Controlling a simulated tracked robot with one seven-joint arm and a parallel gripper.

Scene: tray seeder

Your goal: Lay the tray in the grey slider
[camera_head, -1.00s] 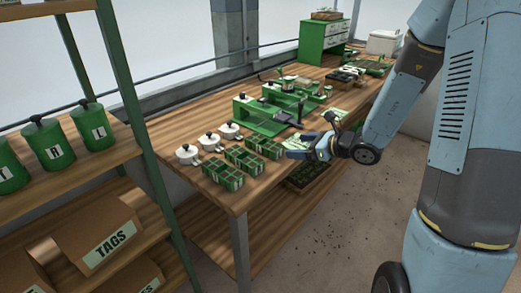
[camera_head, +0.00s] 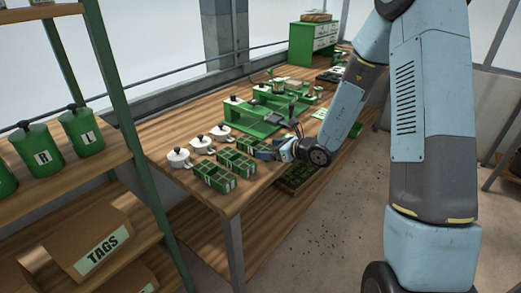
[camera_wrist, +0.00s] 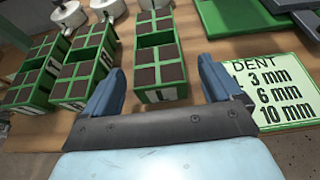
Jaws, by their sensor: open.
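Three green trays with dark soil-filled cells stand in a row on the bench: a left tray (camera_head: 213,178), a middle tray (camera_head: 236,163) and a right tray (camera_head: 258,147). My gripper (camera_head: 267,153) is open and empty beside the right tray. In the wrist view, the right tray (camera_wrist: 160,94) lies ahead between the spread fingers of my gripper (camera_wrist: 158,85); I see no contact. The left and middle trays are left of the fingers there. A green seeder (camera_head: 250,122) stands behind the trays; I cannot make out its grey slider clearly.
White lidded pots (camera_head: 201,144) stand behind the trays. A pale card with depths (camera_wrist: 275,88) lies right of my gripper in the wrist view. A shelf with green canisters (camera_head: 82,130) and boxes (camera_head: 95,232) stands left. Green drawers (camera_head: 313,42) stand at the far end.

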